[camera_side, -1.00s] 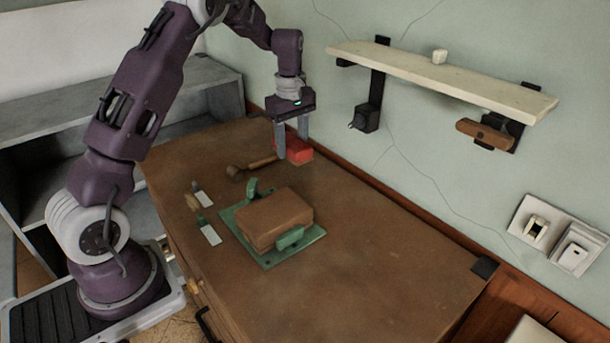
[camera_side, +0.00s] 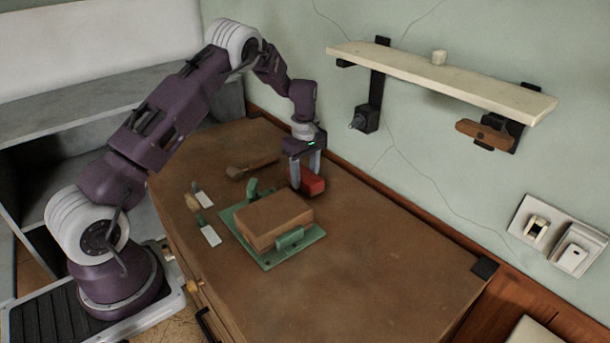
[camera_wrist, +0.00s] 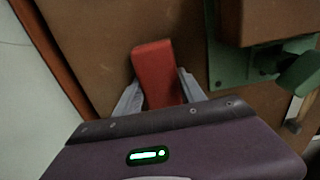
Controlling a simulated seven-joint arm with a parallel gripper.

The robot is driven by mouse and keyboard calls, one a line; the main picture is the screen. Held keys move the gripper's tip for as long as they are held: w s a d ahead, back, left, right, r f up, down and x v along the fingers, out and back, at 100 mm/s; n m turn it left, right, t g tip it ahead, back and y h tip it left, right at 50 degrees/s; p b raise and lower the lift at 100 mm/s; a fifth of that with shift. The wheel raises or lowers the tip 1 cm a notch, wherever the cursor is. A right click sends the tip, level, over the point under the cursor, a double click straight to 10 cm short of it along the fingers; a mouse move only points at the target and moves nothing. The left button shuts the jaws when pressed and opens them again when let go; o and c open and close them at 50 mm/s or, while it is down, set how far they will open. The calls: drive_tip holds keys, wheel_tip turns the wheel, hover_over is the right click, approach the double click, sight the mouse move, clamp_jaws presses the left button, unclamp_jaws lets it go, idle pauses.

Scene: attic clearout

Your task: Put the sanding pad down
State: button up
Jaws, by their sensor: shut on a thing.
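The sanding pad is a red block (camera_side: 312,183) at the far side of the brown bench top, beyond the green fixture. My gripper (camera_side: 306,178) is shut on it, pointing down. The wrist view shows the red pad (camera_wrist: 156,72) between the two grey fingers (camera_wrist: 160,94), with its far end sticking out past them. The pad is at or very near the bench surface; I cannot tell whether its underside touches.
A green fixture (camera_side: 273,262) holding a brown block (camera_side: 273,220) stands close by, nearer the camera. A wooden-handled tool (camera_side: 250,168) and tagged small items (camera_side: 203,195) lie to the left. The bench's right part (camera_side: 390,260) is clear. A shelf (camera_side: 440,75) hangs above.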

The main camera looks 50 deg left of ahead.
drive_tip(key=shift+f, duration=0.1)
drive_tip(key=o, duration=1.3)
drive_tip(key=shift+o, duration=0.2)
